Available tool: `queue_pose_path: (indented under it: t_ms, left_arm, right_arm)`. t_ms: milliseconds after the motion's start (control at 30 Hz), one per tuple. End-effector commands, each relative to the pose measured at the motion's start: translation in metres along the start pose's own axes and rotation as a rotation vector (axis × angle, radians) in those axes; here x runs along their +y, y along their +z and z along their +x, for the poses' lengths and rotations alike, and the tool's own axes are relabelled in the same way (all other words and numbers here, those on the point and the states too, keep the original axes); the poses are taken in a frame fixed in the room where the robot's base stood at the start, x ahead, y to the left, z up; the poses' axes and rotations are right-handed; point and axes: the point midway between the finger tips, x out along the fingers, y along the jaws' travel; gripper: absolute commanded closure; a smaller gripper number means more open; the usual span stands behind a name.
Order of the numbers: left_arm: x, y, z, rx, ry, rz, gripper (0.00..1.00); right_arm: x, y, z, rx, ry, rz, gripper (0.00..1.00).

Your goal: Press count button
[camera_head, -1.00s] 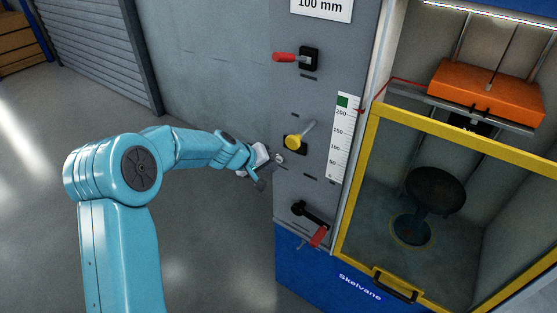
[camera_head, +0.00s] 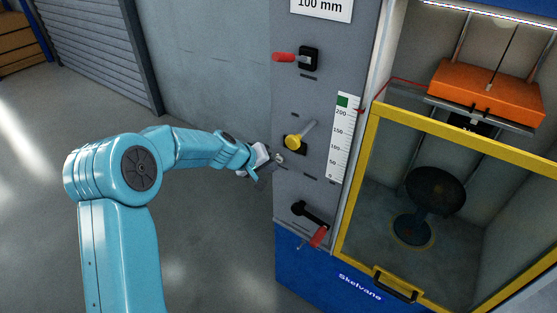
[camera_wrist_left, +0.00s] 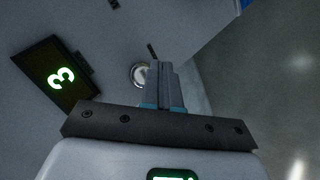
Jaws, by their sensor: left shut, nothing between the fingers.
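The count button, a small round pale metal button (camera_wrist_left: 140,75), sits on the grey panel in the left wrist view, just left of my fingertips. It also shows small on the panel's left part in the head view (camera_head: 280,158). My left gripper (camera_head: 271,162) is at the panel's left edge, close to the button. In the left wrist view its fingers (camera_wrist_left: 160,68) are together with nothing between them. I cannot tell whether they touch the button. My right gripper is out of view.
To the right, a yellow-framed guard (camera_head: 345,225) fronts a stool (camera_head: 435,192) below an orange weight (camera_head: 487,87). Floor left is clear.

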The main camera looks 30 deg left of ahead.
Motion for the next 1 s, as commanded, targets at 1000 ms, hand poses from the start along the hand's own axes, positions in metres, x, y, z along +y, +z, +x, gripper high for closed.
queue_pose_path:
  t_ms: [1000]
  left_arm:
    - [0.0055, -0.0052, 0.007, 0.0, 0.0, 0.0, 1.0]
  right_arm:
    - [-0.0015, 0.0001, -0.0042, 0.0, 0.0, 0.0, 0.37]
